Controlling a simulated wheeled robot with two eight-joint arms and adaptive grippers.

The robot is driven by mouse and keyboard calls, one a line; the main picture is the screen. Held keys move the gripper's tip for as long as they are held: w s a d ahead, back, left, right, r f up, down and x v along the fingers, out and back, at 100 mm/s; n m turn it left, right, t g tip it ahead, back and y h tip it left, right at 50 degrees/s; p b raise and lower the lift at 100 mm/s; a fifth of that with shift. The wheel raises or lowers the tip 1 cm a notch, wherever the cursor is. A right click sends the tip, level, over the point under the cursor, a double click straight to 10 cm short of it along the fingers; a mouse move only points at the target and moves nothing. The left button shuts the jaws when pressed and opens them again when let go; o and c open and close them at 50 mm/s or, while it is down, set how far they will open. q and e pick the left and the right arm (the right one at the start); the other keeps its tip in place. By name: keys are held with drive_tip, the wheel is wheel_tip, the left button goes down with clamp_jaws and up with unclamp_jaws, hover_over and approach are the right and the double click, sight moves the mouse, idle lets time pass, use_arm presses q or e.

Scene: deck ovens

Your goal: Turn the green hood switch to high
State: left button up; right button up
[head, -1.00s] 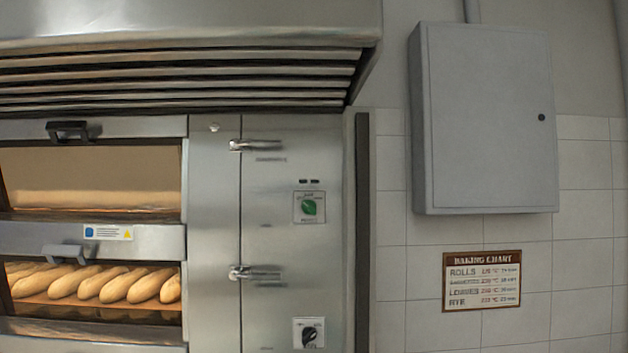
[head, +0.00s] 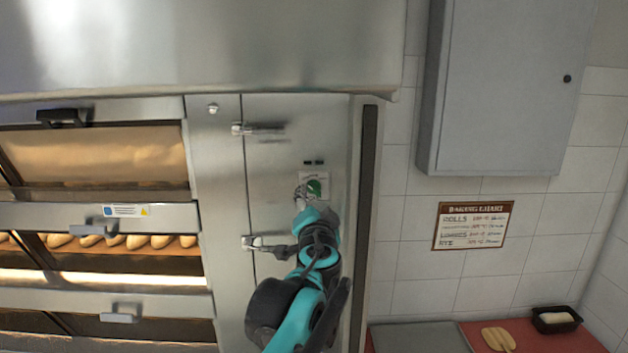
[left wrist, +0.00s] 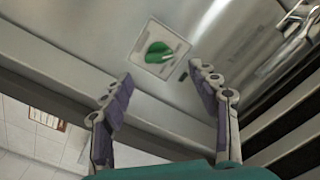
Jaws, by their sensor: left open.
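The green hood switch (head: 314,187) is a round knob on a white plate on the oven's steel side panel. In the left wrist view the green hood switch (left wrist: 158,53) shows clearly, ahead of the fingers and roughly between them. My left gripper (head: 304,194) is at the lower left of the switch in the head view, and its arm reaches up from below. In the left wrist view my left gripper (left wrist: 165,83) is open, with its two purple-padded fingers spread and nothing between them. A gap shows between the fingertips and the knob. My right gripper is not in view.
Steel door handles (head: 258,129) stick out from the panel left of the switch. The hood (head: 200,45) overhangs above. A grey wall cabinet (head: 500,85) and a baking chart (head: 473,225) are to the right. A red counter (head: 560,340) is at the lower right.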

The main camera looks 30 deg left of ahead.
sight(314, 191)
use_arm(q)
drive_tip(key=x, duration=0.7)
drive_tip(key=shift+a+f+p, duration=0.1)
drive_tip(key=shift+p, duration=0.3)
drive_tip(key=c, duration=1.2)
